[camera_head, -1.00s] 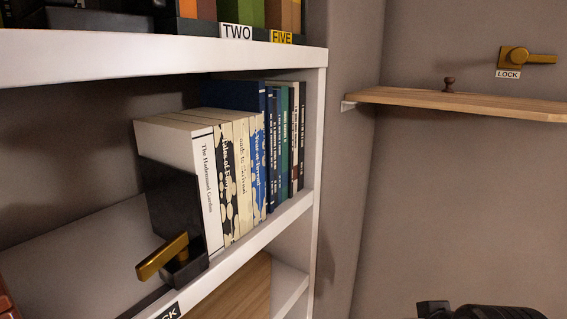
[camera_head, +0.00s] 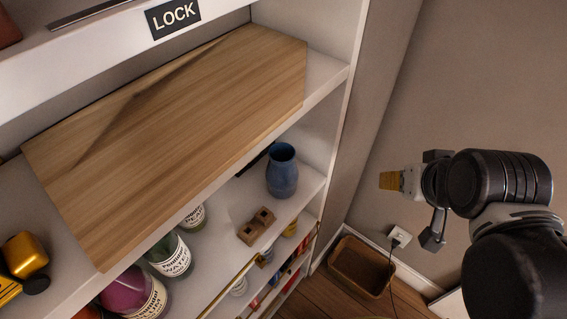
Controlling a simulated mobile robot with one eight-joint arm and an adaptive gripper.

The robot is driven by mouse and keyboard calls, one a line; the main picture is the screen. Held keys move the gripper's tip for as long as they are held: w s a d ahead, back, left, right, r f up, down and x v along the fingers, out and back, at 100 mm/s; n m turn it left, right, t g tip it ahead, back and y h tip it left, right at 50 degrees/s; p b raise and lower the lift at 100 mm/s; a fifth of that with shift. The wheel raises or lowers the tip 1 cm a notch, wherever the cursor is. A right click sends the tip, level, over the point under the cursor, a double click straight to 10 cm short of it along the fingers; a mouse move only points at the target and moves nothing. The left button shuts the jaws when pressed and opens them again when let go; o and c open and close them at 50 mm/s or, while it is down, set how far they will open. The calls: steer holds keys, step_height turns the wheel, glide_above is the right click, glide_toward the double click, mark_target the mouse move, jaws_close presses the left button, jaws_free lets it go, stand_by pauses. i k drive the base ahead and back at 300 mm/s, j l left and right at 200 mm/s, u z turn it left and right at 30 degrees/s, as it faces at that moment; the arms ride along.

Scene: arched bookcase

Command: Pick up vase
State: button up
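The blue vase (camera_head: 282,174) stands upright on a white shelf below a wooden board, towards the right side of the bookcase. Its dark round mouth faces up and its body is in clear view. My gripper (camera_head: 432,198) is at the right, in front of the grey wall and well apart from the vase. Its two dark fingers are spread apart, one high and one low. A small ribbed gold piece (camera_head: 390,181) shows just left of it; I cannot tell whether it is part of the gripper or touches it.
The wooden board (camera_head: 190,130) lies above the vase's shelf. A small brown block with holes (camera_head: 257,226) and labelled bottles (camera_head: 170,254) stand left of the vase. A white upright (camera_head: 340,130) borders the shelf at right. A brown bin (camera_head: 361,266) is on the floor.

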mark_target(282, 172)
steer(key=l+u, duration=0.8)
steer(key=u, duration=0.15)
steer(key=k+l+u, duration=0.1)
steer(key=l+u, duration=0.35)
steer(key=k+l+u, duration=0.15)
steer(key=u, duration=0.3)
steer(key=l, duration=0.1)
